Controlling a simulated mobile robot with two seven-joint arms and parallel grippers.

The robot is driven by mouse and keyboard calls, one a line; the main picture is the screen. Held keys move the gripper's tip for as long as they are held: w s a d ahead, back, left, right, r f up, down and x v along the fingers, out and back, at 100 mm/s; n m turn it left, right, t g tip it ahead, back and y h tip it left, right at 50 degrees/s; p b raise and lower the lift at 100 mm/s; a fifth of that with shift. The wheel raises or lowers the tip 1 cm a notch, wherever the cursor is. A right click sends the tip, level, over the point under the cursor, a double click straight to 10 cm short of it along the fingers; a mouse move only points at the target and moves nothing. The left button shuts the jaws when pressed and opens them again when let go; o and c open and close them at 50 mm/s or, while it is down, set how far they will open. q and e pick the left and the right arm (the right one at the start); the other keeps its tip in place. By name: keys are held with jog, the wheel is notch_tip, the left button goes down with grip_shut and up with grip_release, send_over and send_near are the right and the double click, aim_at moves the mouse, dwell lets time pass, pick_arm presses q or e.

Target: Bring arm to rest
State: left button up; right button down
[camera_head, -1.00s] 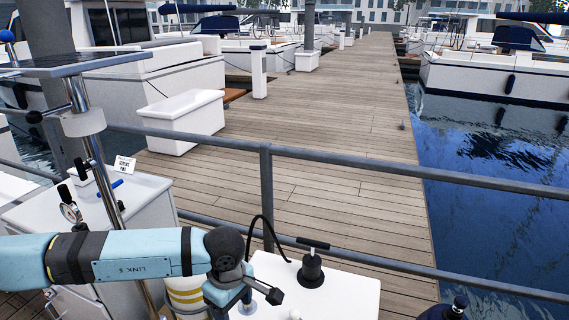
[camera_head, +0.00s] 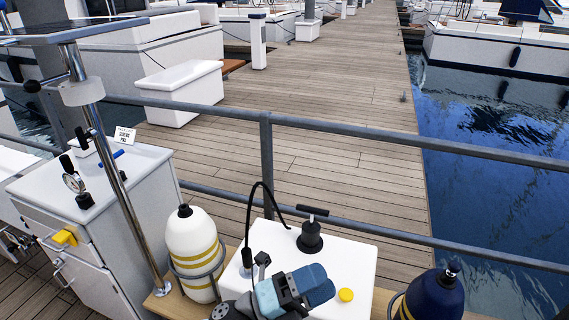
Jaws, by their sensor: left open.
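My left arm (camera_head: 268,298) shows at the bottom centre, pale blue and grey, in front of the white-topped unit (camera_head: 350,262). It is foreshortened and cut off by the bottom edge. My right gripper is out of view.
A black-handled device (camera_head: 310,238) with a black cable and a yellow knob (camera_head: 346,295) are on the white top. A white cylinder (camera_head: 193,240) stands left, a dark blue cylinder (camera_head: 436,296) right. A metal pole (camera_head: 122,200), white cabinet (camera_head: 95,230) and grey railing (camera_head: 266,165) are near.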

pick_arm(q)
jog(key=w+a+f+n+t+y, duration=0.2)
jog(key=a+f+n+t+y, duration=1)
jog(key=n, duration=1.1)
jog(key=s+a+f+n+g+y, duration=0.35)
jog(key=s+a+f+n, duration=0.2)
jog(key=f, duration=0.25)
jog(key=s+a+f+n+g+y, duration=0.3)
jog(key=s+a+f+n+g, duration=0.1)
jog(key=s+a+f, duration=0.3)
notch_tip(320, 180, up, 12)
jog(key=p, duration=1.5)
jog(key=shift+w+a+m+t, duration=0.25)
jog(key=shift+a+m+t, duration=0.1)
jog(key=shift+m, duration=0.1)
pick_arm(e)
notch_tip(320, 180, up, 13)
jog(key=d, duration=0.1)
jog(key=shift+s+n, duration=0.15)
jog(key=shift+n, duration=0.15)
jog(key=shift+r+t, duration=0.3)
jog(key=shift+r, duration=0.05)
